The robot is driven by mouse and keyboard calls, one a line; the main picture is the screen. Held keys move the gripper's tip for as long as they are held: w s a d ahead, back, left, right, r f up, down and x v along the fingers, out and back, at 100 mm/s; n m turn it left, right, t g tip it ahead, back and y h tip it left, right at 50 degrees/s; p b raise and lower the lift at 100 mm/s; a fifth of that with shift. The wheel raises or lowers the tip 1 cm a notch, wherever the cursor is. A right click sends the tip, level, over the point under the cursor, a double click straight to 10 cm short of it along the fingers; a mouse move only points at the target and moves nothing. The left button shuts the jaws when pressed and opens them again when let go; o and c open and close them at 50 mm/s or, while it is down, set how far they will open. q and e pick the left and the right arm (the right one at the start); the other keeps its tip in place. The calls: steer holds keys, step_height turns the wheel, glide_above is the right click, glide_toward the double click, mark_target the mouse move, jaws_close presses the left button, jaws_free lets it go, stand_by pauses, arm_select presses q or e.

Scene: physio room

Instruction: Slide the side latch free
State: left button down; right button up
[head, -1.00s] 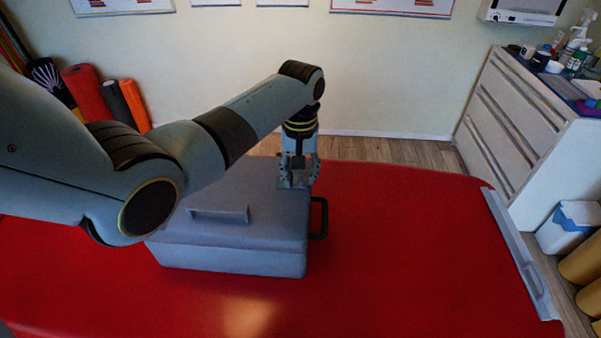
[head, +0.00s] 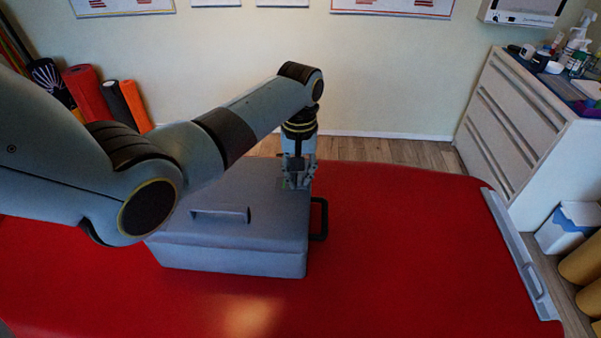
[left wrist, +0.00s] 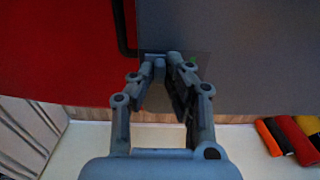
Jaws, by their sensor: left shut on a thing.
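A grey case (head: 235,262) with a closed lid sits on the red couch. A raised grip bar (head: 220,214) is on its lid and a black handle (head: 318,218) is on its right side. My left gripper (head: 297,183) points down at the lid's far right corner. In the left wrist view, the left gripper (left wrist: 164,60) is shut on the small grey side latch (left wrist: 160,67), which its fingers mostly hide. A small green mark (left wrist: 190,62) shows beside the fingertips. My right gripper is not in view.
The red couch (head: 420,250) is clear to the right of the case. A grey rail (head: 520,255) runs along its right end. A white cabinet (head: 515,130) with bottles on top stands beyond it. Rolled mats (head: 88,92) lean at the back left.

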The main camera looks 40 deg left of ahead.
arm_select(q)
steer(key=shift+s+a+r+p, duration=0.25)
steer(key=shift+s+a+p, duration=0.3)
steer(key=shift+a+p, duration=0.35)
steer(key=shift+s+a+f, duration=0.1)
steer(key=shift+s+a, duration=0.05)
steer(key=shift+a, duration=0.15)
steer(key=shift+f, duration=0.15)
steer(key=c, duration=1.4)
jaws_free()
steer(key=shift+o, duration=0.2)
step_height(320, 180, up, 12)
